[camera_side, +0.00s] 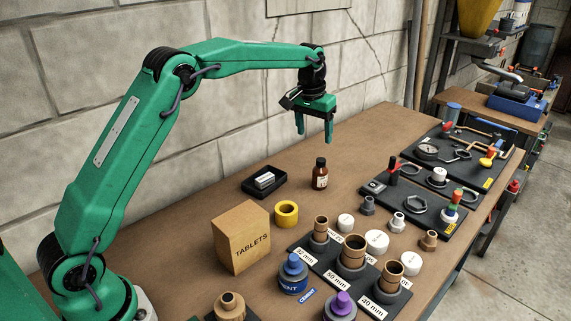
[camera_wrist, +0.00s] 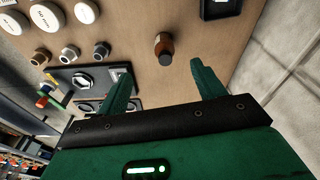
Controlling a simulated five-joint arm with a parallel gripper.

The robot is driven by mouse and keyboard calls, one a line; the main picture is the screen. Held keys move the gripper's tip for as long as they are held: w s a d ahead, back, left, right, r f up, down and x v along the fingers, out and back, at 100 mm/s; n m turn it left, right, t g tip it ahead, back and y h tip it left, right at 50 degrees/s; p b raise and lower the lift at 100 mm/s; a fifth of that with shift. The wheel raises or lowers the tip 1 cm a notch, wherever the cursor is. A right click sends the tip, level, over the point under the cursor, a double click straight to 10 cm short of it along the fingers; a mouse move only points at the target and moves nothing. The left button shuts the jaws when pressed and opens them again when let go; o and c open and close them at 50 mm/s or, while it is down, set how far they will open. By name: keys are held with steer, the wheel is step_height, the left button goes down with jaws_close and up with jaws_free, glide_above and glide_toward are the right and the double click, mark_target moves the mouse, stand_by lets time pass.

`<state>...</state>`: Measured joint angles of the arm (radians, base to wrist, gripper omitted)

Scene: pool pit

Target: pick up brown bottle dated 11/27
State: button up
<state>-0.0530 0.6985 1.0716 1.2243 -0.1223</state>
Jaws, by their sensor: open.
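A small brown bottle (camera_side: 320,175) with a black cap and a pale label stands upright on the bench in the side view. The date on its label is too small to read. The bottle also shows from above in the wrist view (camera_wrist: 163,45), ahead of the fingers and between their lines. My gripper (camera_side: 314,138) is open and empty, pointing down above the bench, higher than the bottle and apart from it. In the wrist view its two green fingers (camera_wrist: 158,75) are spread wide.
A black tray (camera_side: 250,188) holding a white item lies left of the bottle. A yellow ring (camera_side: 286,213) and a TABLETS box (camera_side: 240,238) stand nearer the front. Several fittings and caps stand right of the bottle. A stone wall (camera_side: 230,100) runs behind the bench.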

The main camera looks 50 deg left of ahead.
glide_above(320, 170)
steer(key=shift+g, duration=0.4)
steer(key=f, duration=0.8)
steer(key=shift+w+a+f, duration=0.15)
steer(key=shift+w+a, duration=0.2)
steer(key=shift+a, duration=0.05)
steer(key=shift+f, duration=0.1)
steer(key=shift+w+f, duration=0.1)
steer(key=shift+f, duration=1.15)
steer(key=shift+w+f, duration=0.15)
steer(key=shift+f, duration=2.45)
